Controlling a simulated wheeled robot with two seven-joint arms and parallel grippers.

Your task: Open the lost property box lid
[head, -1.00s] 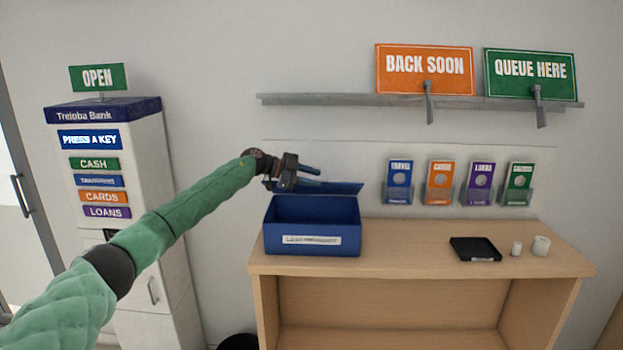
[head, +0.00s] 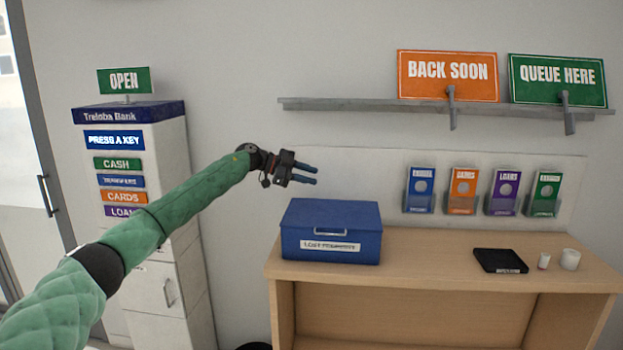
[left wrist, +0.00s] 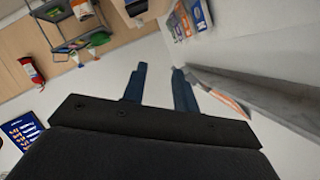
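The blue lost property box (head: 332,247) stands at the left end of the wooden counter, with a white label on its front. Its blue lid (head: 330,214) lies down flat over the box, so the inside is hidden. A light handle (head: 330,232) shows at the front edge. My left gripper (head: 312,175) is above the box and apart from the lid. Its two blue fingers are spread with nothing between them; they also show in the left wrist view (left wrist: 160,85). My right gripper is in neither view.
A black tray (head: 500,261), a small white item (head: 544,261) and a white roll (head: 570,260) sit at the counter's right. Leaflet holders (head: 484,191) line the wall under a grey shelf (head: 380,104). A white kiosk (head: 160,240) stands left.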

